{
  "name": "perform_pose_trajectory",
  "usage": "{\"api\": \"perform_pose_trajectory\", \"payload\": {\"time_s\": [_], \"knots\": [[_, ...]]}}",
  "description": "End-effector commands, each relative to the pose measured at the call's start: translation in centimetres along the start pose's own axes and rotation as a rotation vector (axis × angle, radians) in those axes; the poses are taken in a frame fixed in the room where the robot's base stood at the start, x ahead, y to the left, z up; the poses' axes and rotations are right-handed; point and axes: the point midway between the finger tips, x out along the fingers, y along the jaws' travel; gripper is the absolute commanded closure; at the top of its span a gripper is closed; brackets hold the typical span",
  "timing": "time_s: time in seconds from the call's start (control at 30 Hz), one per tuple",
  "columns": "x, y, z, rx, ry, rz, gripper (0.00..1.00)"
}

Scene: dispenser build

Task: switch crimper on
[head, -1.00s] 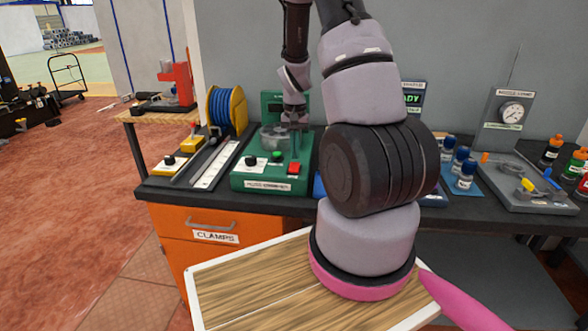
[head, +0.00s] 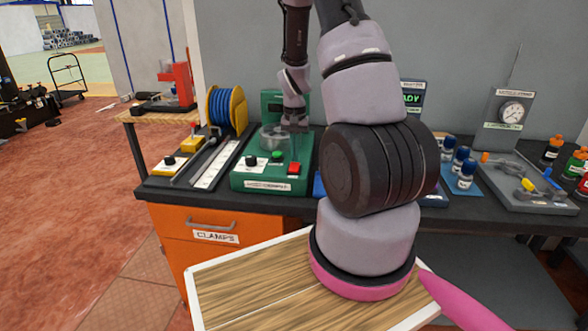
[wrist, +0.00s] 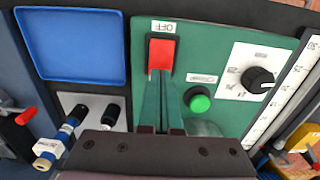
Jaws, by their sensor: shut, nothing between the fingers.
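The crimper (head: 240,184) is a green bench unit with a dial, a green round button (head: 277,156) and a red rocker switch (head: 294,168) on its sloped front. In the wrist view the red switch (wrist: 161,52) sits by a label reading OFF, with the bright green button (wrist: 200,104) and the white-plated dial (wrist: 260,80) to its right. My gripper (head: 295,126) is above the crimper in the head view, apart from the switch. Its fingers (wrist: 160,78) are shut and empty, and overlap the switch's lower edge in the wrist view.
A blue tray (wrist: 72,45) lies left of the crimper in the wrist view. A yellow spool of blue cable (head: 226,108) stands behind a ruler strip. Blue-capped bottles (head: 461,165) and a dial gauge (head: 512,113) are on the right. My arm hides the bench middle.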

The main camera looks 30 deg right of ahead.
Motion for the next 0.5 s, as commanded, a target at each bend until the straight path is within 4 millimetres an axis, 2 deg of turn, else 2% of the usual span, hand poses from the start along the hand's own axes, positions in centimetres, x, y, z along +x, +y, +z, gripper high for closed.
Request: {"api": "perform_pose_trajectory", "payload": {"time_s": [0.5], "knots": [[0.79, 0.0, 0.0, 0.0, 0.0, 0.0, 1.0]]}}
